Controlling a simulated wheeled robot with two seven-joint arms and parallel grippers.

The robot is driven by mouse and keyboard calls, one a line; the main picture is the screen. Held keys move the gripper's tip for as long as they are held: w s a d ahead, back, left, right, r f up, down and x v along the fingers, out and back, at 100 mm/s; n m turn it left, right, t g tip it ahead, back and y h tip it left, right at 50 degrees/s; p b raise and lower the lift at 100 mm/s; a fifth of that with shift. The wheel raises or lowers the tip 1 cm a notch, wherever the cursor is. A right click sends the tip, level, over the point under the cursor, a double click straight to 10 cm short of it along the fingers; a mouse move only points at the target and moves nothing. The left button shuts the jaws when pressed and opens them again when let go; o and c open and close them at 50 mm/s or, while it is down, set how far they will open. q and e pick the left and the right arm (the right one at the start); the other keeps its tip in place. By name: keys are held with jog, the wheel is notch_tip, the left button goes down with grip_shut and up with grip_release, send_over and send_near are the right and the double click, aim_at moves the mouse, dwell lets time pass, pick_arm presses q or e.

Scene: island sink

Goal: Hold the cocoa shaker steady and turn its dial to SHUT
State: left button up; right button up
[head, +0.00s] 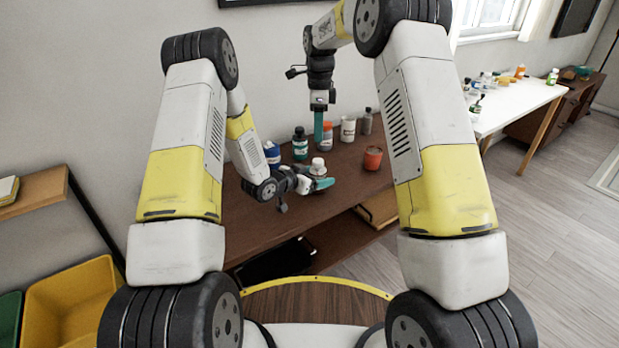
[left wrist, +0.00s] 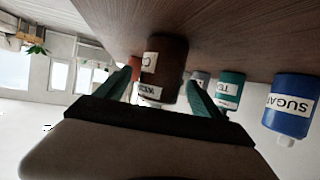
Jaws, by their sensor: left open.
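The cocoa shaker (left wrist: 168,62) is a dark brown can with white labels, only partly readable. In the left wrist view it appears upside down and stands between my left gripper's teal fingers. I cannot tell whether they touch it. In the head view its white top (head: 318,166) shows just above my left gripper (head: 318,184), which is open and low over the table. The dial's setting is not readable. My right gripper (head: 318,128) hangs fingers down, behind and above the shaker, close to the bottles. I cannot tell its opening.
The brown table (head: 262,229) is clear in front.

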aim_at(318, 160)
pick_arm(q)
jog(key=shift+w+d+f, duration=0.1)
jog(key=shift+w+d, duration=0.1)
jog(key=shift+w, duration=0.05)
jog(key=c, duration=1.6)
jog(key=shift+o, duration=0.2)
pick_arm(e)
jog(key=o, duration=0.4)
jog(key=shift+r, duration=0.1)
notch_tip(318, 160, down, 10)
jog(key=n, duration=0.5)
jog(key=shift+r, duration=0.1)
